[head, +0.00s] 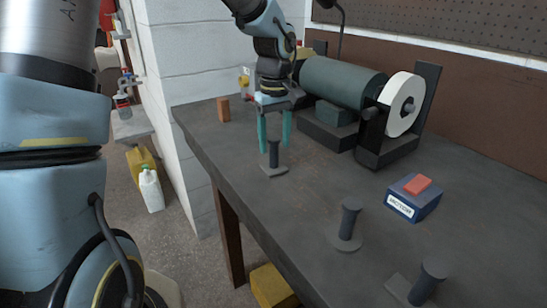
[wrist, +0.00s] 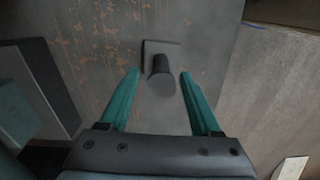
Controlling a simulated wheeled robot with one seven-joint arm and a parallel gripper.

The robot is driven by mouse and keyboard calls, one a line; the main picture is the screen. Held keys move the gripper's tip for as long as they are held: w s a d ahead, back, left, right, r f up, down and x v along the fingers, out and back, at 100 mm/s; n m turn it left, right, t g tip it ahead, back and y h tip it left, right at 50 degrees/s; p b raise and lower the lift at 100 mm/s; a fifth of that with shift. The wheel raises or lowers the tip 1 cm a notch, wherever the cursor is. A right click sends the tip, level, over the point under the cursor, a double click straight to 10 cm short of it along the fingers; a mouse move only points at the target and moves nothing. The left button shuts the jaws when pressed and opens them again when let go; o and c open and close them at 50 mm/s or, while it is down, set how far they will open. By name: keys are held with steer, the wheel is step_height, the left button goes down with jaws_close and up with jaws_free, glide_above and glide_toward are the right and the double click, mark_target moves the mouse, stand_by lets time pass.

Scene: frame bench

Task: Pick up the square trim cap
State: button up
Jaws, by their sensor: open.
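A dark grey cap with a square base plate and an upright round post (head: 274,156) stands on the bench near its left edge. In the wrist view, its square base (wrist: 149,46) lies just beyond the fingertips. Its post rises towards the camera, between the finger lines with a gap on each side. My gripper (head: 275,147) points down over it with teal fingers open and nothing held. In the wrist view, my gripper (wrist: 160,74) is also open around the post's line. I cannot tell exactly how far the fingertips are above the base.
A round-based grey post piece (head: 346,228) and another post piece (head: 425,287) stand nearer the front. A blue box (head: 413,202) with a red block (head: 417,184) sits right. A grinder with a white wheel (head: 402,104) stands behind. A brown block (head: 223,109) is at the back left.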

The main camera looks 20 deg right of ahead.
mark_target(274, 152)
steer(key=shift+a+f+p, duration=0.1)
steer(key=shift+f+p, duration=0.3)
steer(key=shift+f, duration=1.5)
jaws_close()
